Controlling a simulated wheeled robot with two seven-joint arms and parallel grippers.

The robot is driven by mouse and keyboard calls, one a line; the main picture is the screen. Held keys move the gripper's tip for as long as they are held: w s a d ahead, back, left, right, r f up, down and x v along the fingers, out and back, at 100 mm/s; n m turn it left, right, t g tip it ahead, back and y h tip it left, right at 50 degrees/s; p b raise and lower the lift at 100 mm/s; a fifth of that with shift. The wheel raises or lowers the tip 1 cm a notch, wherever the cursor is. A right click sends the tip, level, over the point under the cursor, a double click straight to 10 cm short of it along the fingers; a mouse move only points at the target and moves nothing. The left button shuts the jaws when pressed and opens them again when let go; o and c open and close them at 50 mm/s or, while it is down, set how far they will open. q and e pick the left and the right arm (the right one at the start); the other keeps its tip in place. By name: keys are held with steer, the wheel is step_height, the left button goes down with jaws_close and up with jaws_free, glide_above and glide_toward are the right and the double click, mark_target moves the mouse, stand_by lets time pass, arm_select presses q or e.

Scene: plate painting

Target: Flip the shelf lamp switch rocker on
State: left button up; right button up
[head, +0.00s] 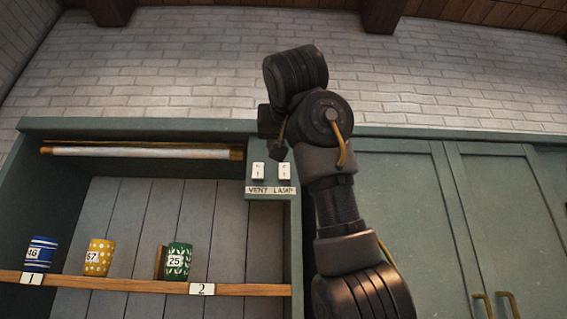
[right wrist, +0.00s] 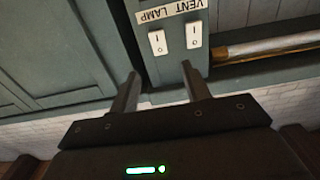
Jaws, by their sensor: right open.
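The lamp switch rocker (head: 284,171) is the right one of two white rockers on the green cabinet post, above the LAMP label. In the right wrist view, turned upside down, the lamp rocker (right wrist: 158,42) is the left one, marked I and O; I cannot tell which way it is tipped. My right gripper (right wrist: 160,70) is open and empty, its two fingers apart just short of the switch panel, with the lamp rocker in line with the gap. In the head view my right arm hides most of that gripper. My left gripper is in neither view.
The vent rocker (head: 258,171) sits close beside the lamp rocker. A white lamp tube (head: 145,151) hangs under the cabinet top and shows no clear glow. Blue, yellow and green cups stand on the wooden shelf (head: 130,285). Closed green doors (head: 400,200) are at right.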

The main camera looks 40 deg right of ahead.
mark_target(284, 168)
steer(key=p+x, duration=0.4)
steer(key=x, duration=0.4)
steer(key=shift+w+d+r, duration=0.1)
steer(key=shift+w+d, duration=0.15)
steer(key=shift+d, duration=0.05)
steer(key=shift+w+d, duration=0.15)
steer(key=shift+w, duration=0.15)
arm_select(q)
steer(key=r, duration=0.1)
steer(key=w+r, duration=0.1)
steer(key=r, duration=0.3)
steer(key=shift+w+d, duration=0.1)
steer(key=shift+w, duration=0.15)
